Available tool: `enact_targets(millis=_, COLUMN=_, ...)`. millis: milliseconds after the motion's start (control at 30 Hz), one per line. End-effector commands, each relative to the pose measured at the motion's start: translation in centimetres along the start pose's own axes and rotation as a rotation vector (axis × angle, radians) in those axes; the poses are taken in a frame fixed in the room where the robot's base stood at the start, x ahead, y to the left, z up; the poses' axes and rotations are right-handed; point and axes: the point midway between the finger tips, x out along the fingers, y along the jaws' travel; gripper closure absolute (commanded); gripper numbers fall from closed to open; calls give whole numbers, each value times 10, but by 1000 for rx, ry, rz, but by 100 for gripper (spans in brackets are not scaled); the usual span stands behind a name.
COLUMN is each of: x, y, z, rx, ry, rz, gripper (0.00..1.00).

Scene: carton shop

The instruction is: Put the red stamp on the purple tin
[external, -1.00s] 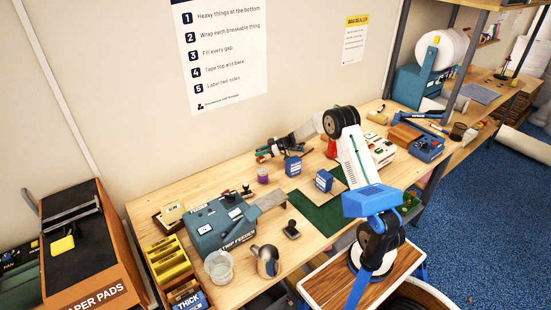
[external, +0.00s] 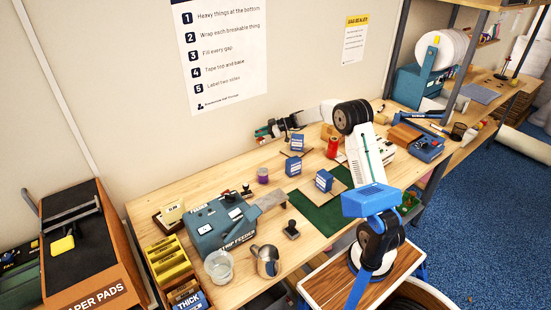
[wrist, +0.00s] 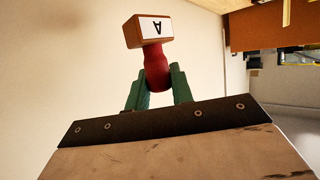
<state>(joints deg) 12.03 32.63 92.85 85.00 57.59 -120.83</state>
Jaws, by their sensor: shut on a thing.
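The red stamp (wrist: 155,65) has a red handle and a wooden block with a white label marked "A". In the wrist view my gripper (wrist: 157,80) is shut on its red handle between two green fingers, with the block beyond the fingertips. In the external view my gripper (external: 264,134) is raised near the wall, above the back of the bench; the stamp is too small to make out clearly there. The purple tin (external: 263,176) stands on the bench below and apart from my gripper, with nothing visible on top.
Two blue boxes (external: 297,143) (external: 324,181) stand right of the tin, one by a green mat (external: 318,212). A red spool-like thing (external: 333,147) stands farther right. Black stamps (external: 291,230) (external: 246,190), the teal strip feeder (external: 218,228) and a metal jug (external: 266,260) are nearer.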

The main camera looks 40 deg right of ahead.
Motion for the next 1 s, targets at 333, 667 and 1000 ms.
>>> enact_targets(millis=333, x=-73, y=-116, z=-26, rx=-31, ry=-5, rz=-54, gripper=100)
enact_targets(millis=667, x=-114, y=-251, z=18, rx=-50, ry=-15, rz=-182, gripper=100)
enact_targets(millis=1000, x=-100, y=-262, z=34, rx=-73, ry=-7, rz=-236, gripper=100)
